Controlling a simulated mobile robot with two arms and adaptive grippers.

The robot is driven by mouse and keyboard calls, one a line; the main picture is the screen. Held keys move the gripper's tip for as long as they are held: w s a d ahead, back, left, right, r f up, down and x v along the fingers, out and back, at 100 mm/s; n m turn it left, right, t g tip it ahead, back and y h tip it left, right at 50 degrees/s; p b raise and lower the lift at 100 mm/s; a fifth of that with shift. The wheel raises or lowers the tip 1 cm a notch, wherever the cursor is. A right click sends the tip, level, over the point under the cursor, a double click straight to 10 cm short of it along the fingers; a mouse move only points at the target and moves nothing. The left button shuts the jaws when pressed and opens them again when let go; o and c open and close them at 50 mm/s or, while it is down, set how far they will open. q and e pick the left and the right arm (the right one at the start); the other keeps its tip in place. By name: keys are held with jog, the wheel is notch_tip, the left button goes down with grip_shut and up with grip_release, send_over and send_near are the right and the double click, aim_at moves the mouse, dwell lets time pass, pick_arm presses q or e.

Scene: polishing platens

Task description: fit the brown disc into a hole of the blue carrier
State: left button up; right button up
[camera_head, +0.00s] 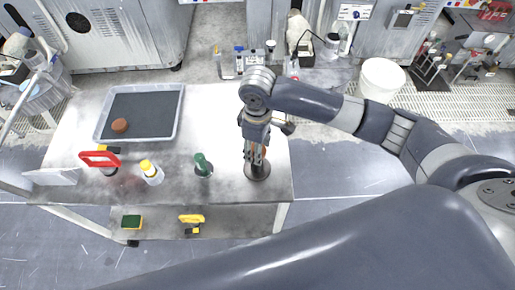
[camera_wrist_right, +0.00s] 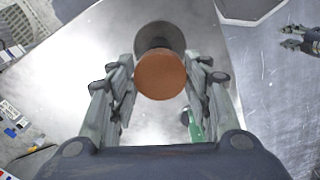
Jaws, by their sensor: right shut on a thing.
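My right gripper (camera_head: 257,152) points down over the right part of the table. In the wrist view its two fingers (camera_wrist_right: 160,85) are shut on a brown disc (camera_wrist_right: 160,76). A grey round base (camera_head: 258,172) stands on the table below it, also in the wrist view (camera_wrist_right: 158,37) behind the disc. A second brown disc (camera_head: 120,126) lies in the grey tray. I cannot make out a blue carrier. A dark jointed part at the wrist view's right edge looks like my left gripper (camera_wrist_right: 300,40); its opening is unclear.
The tray (camera_head: 178,112) has a pale rim and dark floor. A green bottle (camera_head: 203,167), a yellow-capped white bottle (camera_head: 151,173) and a red-handled tool (camera_head: 99,158) stand along the front. A white bucket (camera_head: 381,82) stands behind my right arm. The table's middle is clear.

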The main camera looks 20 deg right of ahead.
notch_tip(320, 180, down, 2)
jog(key=shift+f+p, duration=0.15)
jog(key=shift+p, duration=0.25)
jog(key=shift+w+f, duration=0.1)
jog(key=shift+f, duration=0.25)
pick_arm(q)
jog(key=shift+s+a+r, duration=0.1)
jog(key=shift+s+r, duration=0.1)
jog(key=shift+s, duration=0.3)
jog(key=shift+s+a+r, duration=0.1)
jog(key=shift+s+r, duration=0.1)
jog(key=shift+s, duration=0.25)
pick_arm(e)
jog(key=shift+f, duration=0.1)
jog(key=o, duration=1.1)
pick_arm(q)
jog(key=shift+w, duration=0.1)
